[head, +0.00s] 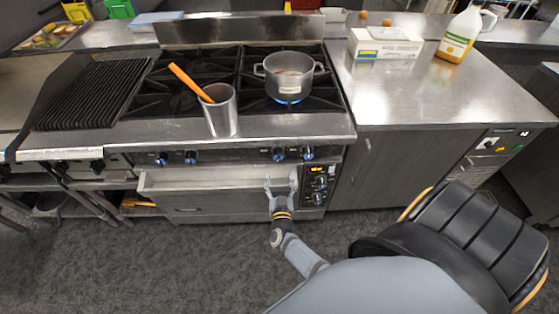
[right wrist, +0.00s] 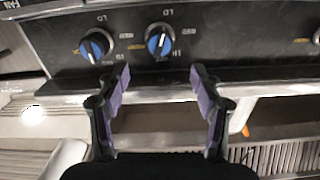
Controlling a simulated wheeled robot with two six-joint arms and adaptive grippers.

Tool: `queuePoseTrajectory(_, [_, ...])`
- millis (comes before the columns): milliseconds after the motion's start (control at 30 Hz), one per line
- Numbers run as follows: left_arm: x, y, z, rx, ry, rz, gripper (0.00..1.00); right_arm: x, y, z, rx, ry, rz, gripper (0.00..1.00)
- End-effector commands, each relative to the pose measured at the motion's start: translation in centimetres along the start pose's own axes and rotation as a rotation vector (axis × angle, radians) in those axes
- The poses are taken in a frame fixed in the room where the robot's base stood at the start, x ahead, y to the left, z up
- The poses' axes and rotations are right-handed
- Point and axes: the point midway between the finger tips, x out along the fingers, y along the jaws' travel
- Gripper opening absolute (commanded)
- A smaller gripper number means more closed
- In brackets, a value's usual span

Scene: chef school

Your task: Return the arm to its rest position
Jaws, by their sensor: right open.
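My right gripper (head: 281,183) is in front of the stove, at the right part of the open drawer (head: 215,202) below the knobs. Its fingers are apart and nothing shows between them. In the right wrist view the open fingers of the right gripper (right wrist: 160,80) point at the stove's front panel, just below two blue knobs (right wrist: 160,41). I cannot tell whether a finger touches the drawer or the panel. My left gripper is not in view.
A pot (head: 289,75) stands over a lit blue flame. A metal container (head: 220,112) with an orange-handled utensil (head: 190,82) stands at the stove's front edge. The counter (head: 430,100) on the right holds a white box (head: 385,43) and a jug (head: 461,35). The grey floor (head: 150,265) is clear.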

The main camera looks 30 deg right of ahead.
Motion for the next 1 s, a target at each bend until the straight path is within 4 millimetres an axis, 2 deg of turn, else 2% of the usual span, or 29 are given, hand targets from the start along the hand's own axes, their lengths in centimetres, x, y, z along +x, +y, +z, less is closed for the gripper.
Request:
queuePoseTrajectory(533, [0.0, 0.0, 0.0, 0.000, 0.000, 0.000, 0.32, -0.3, 0.0, 0.1, -0.001, -0.001, -0.001, 0.66])
queuePoseTrajectory(600, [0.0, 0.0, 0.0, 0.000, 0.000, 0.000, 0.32, -0.6, -0.1, 0.9, -0.011, -0.024, -0.022, 0.66])
queuePoseTrajectory(667, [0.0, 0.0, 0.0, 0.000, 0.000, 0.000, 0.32, -1.4, -0.2, 3.0, -0.034, -0.079, -0.071, 0.66])
queuePoseTrajectory(767, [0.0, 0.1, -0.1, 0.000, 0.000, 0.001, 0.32, -4.5, -0.1, 9.1, -0.101, -0.256, -0.200, 0.66])
queuePoseTrajectory(800, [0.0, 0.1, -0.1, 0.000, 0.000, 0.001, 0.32, -6.4, 0.3, 12.0, -0.133, -0.349, -0.253, 0.66])
queuePoseTrajectory(867, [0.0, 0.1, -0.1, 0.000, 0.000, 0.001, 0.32, -9.6, 1.6, 16.2, -0.182, -0.495, -0.317, 0.66])
queuePoseTrajectory(900, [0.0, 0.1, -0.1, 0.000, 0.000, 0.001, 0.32, -11.9, 2.7, 18.7, -0.214, -0.591, -0.350, 0.66])
queuePoseTrajectory(967, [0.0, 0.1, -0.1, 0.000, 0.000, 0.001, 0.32, -15.6, 4.8, 22.1, -0.263, -0.737, -0.384, 0.66])
queuePoseTrajectory(1000, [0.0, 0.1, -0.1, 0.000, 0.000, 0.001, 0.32, -18.1, 6.5, 24.1, -0.296, -0.833, -0.398, 0.66])
